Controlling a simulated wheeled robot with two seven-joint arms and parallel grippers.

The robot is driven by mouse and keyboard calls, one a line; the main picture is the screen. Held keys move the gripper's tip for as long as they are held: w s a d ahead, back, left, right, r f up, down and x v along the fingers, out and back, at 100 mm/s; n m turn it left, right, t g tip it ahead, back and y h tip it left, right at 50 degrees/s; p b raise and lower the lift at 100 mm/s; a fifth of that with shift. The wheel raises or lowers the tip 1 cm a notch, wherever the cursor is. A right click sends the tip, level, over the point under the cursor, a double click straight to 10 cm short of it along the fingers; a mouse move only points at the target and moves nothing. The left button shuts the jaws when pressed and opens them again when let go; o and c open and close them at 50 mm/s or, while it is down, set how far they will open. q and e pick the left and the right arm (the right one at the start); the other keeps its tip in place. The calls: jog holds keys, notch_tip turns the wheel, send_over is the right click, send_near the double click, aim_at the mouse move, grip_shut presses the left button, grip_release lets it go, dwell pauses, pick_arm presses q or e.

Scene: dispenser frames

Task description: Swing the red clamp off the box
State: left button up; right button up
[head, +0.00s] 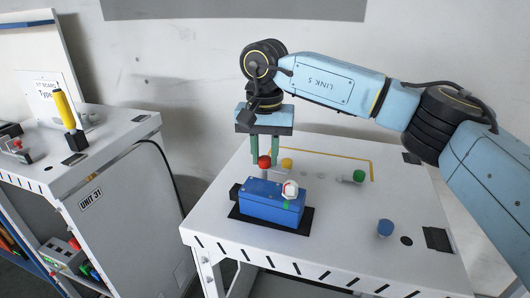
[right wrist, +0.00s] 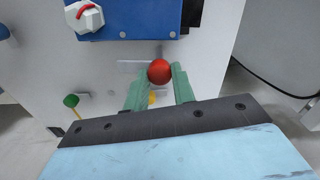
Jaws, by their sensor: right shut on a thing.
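The red clamp shows as a red ball knob (head: 264,162) at the back edge of the blue box (head: 270,207). My right gripper (head: 264,156) comes down from above, its green fingers on either side of the knob, shut on it. In the right wrist view the red knob (right wrist: 159,72) sits between the fingertips (right wrist: 160,76), beside the blue box (right wrist: 130,20). A thin grey bar lies near the knob there. How the clamp bears on the box is not clear. My left gripper is not in view.
The box stands on a black mat (head: 250,217) on the white table and carries a white dial (head: 290,189) with a red mark. A yellow knob (head: 287,163), a green knob (head: 358,176) and a blue knob (head: 386,228) are on the table. A second cabinet (head: 120,190) stands left across a gap.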

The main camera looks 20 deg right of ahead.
jog(key=shift+r+n, duration=0.1)
jog(key=shift+n, duration=0.6)
jog(key=o, duration=1)
notch_tip(320, 180, up, 13)
jog(key=shift+r+b, duration=0.2)
jog(key=shift+b, duration=0.3)
